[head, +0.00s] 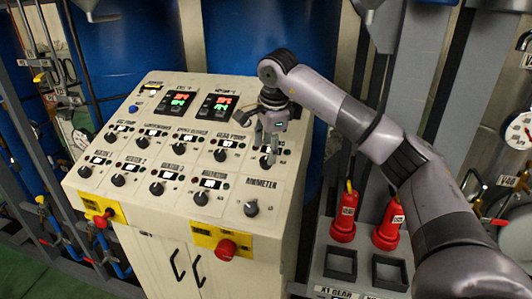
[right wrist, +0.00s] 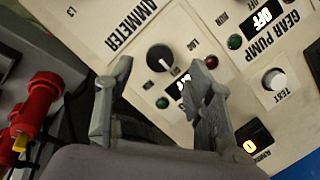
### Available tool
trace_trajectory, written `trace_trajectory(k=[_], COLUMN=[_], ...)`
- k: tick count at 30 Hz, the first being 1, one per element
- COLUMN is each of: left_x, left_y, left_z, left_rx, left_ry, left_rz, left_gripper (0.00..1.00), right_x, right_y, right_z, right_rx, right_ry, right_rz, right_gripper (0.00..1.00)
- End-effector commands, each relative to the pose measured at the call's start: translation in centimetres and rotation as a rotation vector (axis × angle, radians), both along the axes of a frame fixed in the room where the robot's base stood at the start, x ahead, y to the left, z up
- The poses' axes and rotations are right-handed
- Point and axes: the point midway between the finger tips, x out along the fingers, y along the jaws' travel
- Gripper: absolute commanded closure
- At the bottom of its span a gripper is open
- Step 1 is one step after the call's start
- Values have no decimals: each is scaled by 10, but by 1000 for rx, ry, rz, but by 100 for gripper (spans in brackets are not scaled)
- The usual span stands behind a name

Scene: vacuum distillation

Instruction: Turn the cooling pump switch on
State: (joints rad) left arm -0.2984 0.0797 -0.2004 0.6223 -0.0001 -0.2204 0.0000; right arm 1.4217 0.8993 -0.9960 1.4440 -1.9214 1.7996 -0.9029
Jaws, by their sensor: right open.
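The control panel (head: 160,222) is a cream sloped console with two rows of black rotary switches. My right gripper (head: 268,150) is open over the rightmost switch of the upper row, beside the "GEAR PUMP" section. In the right wrist view, my gripper's (right wrist: 165,72) two fingers are apart, with a black knob (right wrist: 160,58) beyond and between their tips. I cannot tell whether they touch it. A finger partly covers a small lit display (right wrist: 184,82) by the knob. This switch's name is hidden, and I cannot read a "cooling pump" label. My left gripper is not in view.
The gear pump switch (head: 219,155) is left of my right gripper, and the ammeter knob (head: 251,208) is in front. Red plugs (head: 343,222) stand on a grey box at right.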

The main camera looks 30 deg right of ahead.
Motion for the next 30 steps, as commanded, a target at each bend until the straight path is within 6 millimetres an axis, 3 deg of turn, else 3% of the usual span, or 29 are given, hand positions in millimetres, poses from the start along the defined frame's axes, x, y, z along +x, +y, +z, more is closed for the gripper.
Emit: trace_trajectory(k=[9,19,30], left_x=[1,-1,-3], left_y=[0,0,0], left_z=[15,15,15], left_rx=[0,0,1], left_ry=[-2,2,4], left_rz=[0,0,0], left_gripper=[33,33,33], right_x=[10,11,11], right_y=[-3,-3,-2], right_z=[-36,-40,-40], right_rx=[1,1,1], right_ry=[0,0,-1], right_rz=[0,1,0], right_gripper=[51,51,75])
